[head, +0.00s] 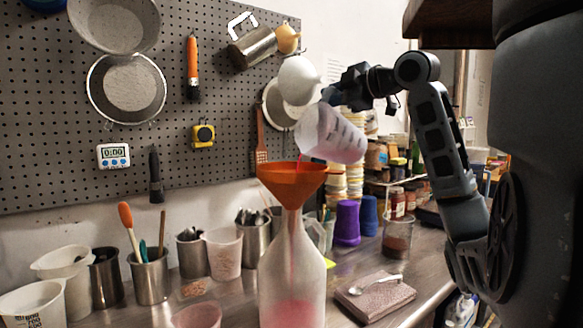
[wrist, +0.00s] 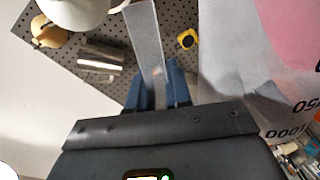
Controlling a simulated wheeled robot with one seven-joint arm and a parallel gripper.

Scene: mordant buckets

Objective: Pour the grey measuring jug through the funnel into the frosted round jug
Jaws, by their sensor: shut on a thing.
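The grey measuring jug (head: 333,137) is held in the air, tilted, its mouth to the left over the orange funnel (head: 292,178). A thin red stream runs from its lip into the funnel. The funnel sits in the neck of the frosted round jug (head: 291,262), which stands upright on the bench with pink-red liquid at its bottom. My gripper (head: 333,97) is shut on the measuring jug. In the wrist view the blue fingers (wrist: 153,85) are closed on its handle (wrist: 147,42). The jug's wall (wrist: 262,65), with pink liquid behind it, fills the right side there.
A pink-tinted beaker (head: 196,316) stands left of the frosted jug. A spoon (head: 376,283) lies on a brown block (head: 375,299) to its right. Tool-filled metal cups (head: 150,277) and white buckets (head: 33,303) line the bench. A pegboard (head: 220,110) with hanging tools is behind.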

